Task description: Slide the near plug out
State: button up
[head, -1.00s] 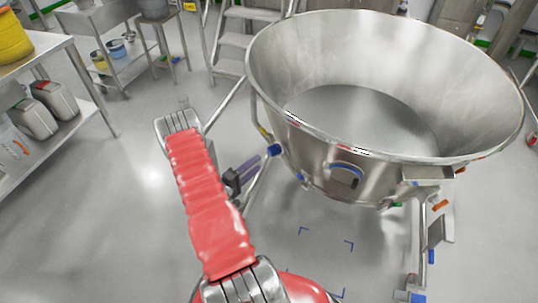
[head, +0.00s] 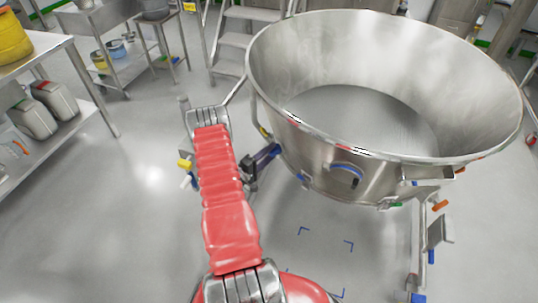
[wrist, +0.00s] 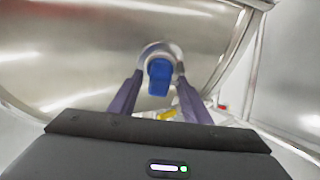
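A blue plug (wrist: 159,78) sits in a round metal collar (wrist: 160,50) on the side of the large steel bowl (head: 320,150). In the head view the blue plug (head: 275,150) shows small at the bowl's left side, partly hidden by my gripper. My gripper (wrist: 159,74) is open, with one purple finger on each side of the plug. In the head view my gripper (head: 266,156) is right at the bowl's left side.
A blue handle (head: 347,170) is on the bowl's front. A small yellow item (head: 185,163) shows left of my arm. A steel bench (head: 75,130) with containers stands at the left. Steps (head: 235,45) stand behind. The floor between is clear.

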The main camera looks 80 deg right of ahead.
grip_shut()
dwell(0.3)
